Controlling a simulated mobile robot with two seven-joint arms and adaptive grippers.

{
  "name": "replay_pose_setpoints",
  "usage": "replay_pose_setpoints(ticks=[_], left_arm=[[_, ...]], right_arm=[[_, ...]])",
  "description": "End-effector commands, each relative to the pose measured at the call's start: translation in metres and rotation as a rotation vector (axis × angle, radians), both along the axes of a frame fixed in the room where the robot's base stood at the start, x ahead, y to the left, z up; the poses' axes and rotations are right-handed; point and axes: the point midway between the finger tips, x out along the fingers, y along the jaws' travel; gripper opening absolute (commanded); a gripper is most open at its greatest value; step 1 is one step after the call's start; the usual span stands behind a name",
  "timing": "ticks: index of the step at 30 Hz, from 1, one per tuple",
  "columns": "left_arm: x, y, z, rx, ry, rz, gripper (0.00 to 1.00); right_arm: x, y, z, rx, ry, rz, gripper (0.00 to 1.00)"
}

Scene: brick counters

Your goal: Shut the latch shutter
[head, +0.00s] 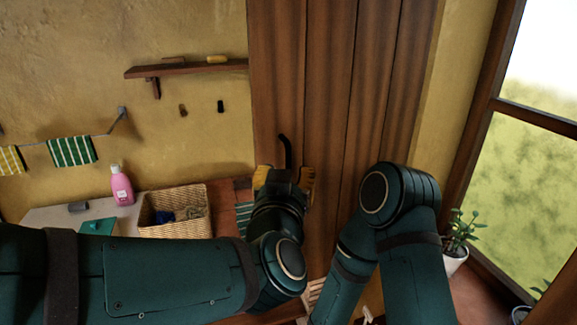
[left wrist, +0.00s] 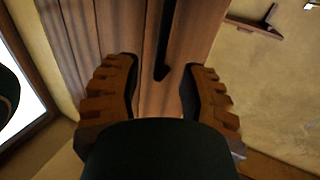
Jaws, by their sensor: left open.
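The shutter (head: 340,110) is a tall panel of brown vertical planks in the middle of the head view. It also fills the upper middle of the left wrist view (left wrist: 125,40). A thin black bar (head: 286,150), likely its latch handle, shows in front of the planks. My left gripper (head: 285,174) is at the bar's lower end, with its yellow-brown fingers spread. In the left wrist view, the bar (left wrist: 166,45) ends between and beyond the open fingertips (left wrist: 160,85), apparently touching neither. My right arm is folded in front of the shutter's lower right; its gripper is not visible.
A window (head: 530,150) stands at the right, with a potted plant (head: 458,245) below it. At the left are a wicker basket (head: 175,212), a pink bottle (head: 122,186) and hanging cloths (head: 71,151). A wall shelf (head: 185,69) is left of the shutter.

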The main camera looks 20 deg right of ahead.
Motion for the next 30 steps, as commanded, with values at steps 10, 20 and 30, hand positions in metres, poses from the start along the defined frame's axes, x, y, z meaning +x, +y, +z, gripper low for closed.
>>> replay_pose_setpoints(ticks=[10,20,30], left_arm=[[-0.053,0.027,-0.001,0.000,0.002,0.001,0.41],[-0.062,0.032,-0.001,0.001,0.002,0.002,0.41],[-0.031,0.043,-0.058,0.035,0.093,0.017,0.41]], right_arm=[[0.000,0.000,0.000,0.000,0.000,0.000,0.90],[0.000,0.000,0.000,0.000,0.000,0.000,0.90],[-0.001,0.001,-0.012,-0.001,0.002,0.002,0.08]])
